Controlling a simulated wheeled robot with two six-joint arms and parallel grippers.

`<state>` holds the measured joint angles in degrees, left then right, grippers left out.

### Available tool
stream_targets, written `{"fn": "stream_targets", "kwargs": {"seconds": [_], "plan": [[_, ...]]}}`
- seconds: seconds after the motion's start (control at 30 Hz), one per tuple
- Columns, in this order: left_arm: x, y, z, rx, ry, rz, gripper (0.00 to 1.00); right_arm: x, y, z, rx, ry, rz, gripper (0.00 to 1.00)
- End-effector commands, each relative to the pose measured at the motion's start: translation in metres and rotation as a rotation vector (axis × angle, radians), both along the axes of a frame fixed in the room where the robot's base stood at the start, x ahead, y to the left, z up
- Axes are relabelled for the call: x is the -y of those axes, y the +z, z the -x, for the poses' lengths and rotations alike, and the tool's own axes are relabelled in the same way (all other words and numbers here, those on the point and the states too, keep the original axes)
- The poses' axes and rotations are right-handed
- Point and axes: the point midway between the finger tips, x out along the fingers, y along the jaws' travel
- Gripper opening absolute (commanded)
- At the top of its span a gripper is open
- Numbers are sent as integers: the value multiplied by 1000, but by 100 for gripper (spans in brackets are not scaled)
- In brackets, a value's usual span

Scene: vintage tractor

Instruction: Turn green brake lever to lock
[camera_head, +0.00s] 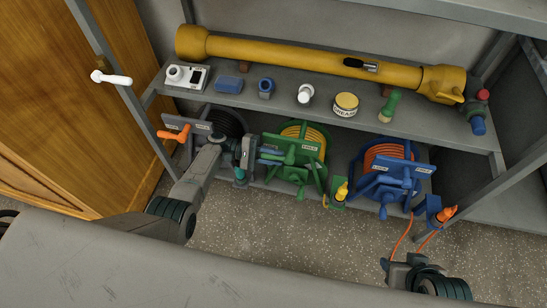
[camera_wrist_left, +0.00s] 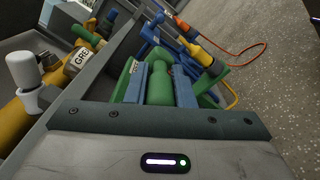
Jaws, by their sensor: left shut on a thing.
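The green hose reel (camera_head: 305,150) stands on the lower shelf, with orange hose wound on it and a label plate on its front. My left gripper (camera_head: 268,155) reaches in from the left at its left side. In the left wrist view, its two blue-grey fingers (camera_wrist_left: 162,88) are shut on a green lever handle (camera_wrist_left: 160,84), probably the brake lever. The gripper hides most of that lever in the head view, so its angle is hard to tell.
A blue reel (camera_head: 388,172) stands right of the green one, and a dark reel with an orange lever (camera_head: 174,134) stands left. The upper shelf holds a yellow shaft (camera_head: 300,55) and a grease tin (camera_head: 345,105). A yellow-tipped nozzle (camera_head: 342,191) is close by.

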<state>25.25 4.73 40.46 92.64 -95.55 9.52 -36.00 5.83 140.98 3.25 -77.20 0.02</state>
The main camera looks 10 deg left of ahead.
Motion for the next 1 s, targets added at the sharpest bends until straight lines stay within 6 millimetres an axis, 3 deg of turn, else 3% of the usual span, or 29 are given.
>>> {"fn": "stream_targets", "kwargs": {"seconds": [0.47,0.5,0.6,1.0], "plan": [[1,0,0,0,1,9,0,-2,-2,-1,14,1,-8,56],[1,0,0,0,1,9,24,-2,-2,-1,14,1,-8,56],[1,0,0,0,1,9,43,-1,-2,-1,13,1,-8,56],[0,7,0,2,1,8,43,-1,0,1,2,-1,-3,56]]}}
